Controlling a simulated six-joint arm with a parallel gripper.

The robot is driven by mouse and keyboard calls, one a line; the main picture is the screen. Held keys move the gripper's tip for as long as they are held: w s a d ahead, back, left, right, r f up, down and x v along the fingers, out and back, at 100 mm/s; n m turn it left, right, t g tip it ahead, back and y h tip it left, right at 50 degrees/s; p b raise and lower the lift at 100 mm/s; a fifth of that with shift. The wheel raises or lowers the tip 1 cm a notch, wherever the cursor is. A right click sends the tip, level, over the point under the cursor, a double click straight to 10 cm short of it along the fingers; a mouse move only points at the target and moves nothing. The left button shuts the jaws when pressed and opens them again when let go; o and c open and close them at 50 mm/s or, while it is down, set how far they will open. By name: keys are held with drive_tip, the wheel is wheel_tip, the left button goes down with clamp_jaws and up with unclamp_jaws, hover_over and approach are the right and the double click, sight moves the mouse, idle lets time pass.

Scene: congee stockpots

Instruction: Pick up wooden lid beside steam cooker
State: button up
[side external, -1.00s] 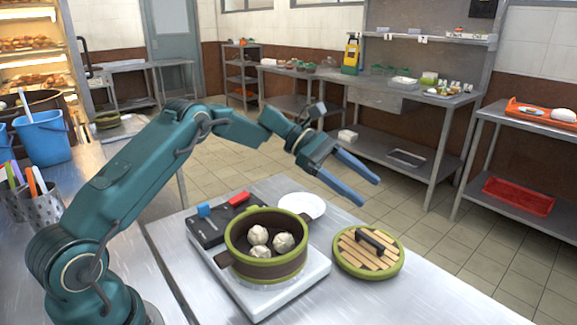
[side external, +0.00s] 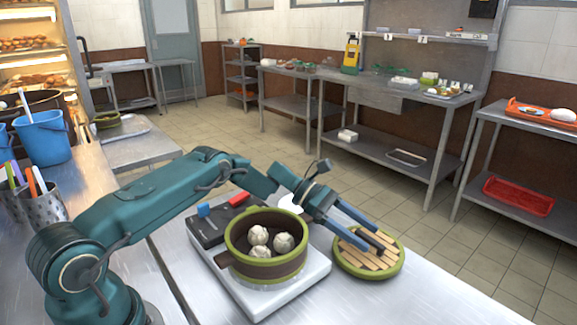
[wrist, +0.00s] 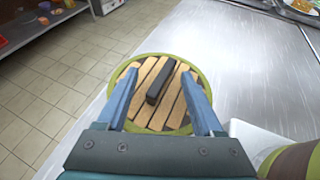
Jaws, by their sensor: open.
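The wooden lid (side external: 378,267) lies flat on the steel table, right of the steam cooker. It is round, with wooden slats, a green rim and a dark bar handle, and it also shows in the wrist view (wrist: 178,112). My gripper (side external: 372,243) is open over the lid, its blue fingers pointing down toward the handle. In the wrist view the handle (wrist: 160,82) lies between the two fingers, with space on both sides. The steam cooker (side external: 240,257) is a green-rimmed brown pot holding several white buns. Whether the fingers touch the lid cannot be told.
The cooker stands on a white base (side external: 262,300) with a dark panel carrying a blue and a red knob behind it. The table front is clear. A utensil holder (side external: 43,208) and blue bucket (side external: 43,139) stand left.

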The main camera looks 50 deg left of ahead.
clamp_jaws()
drive_tip(key=shift+r, duration=0.1)
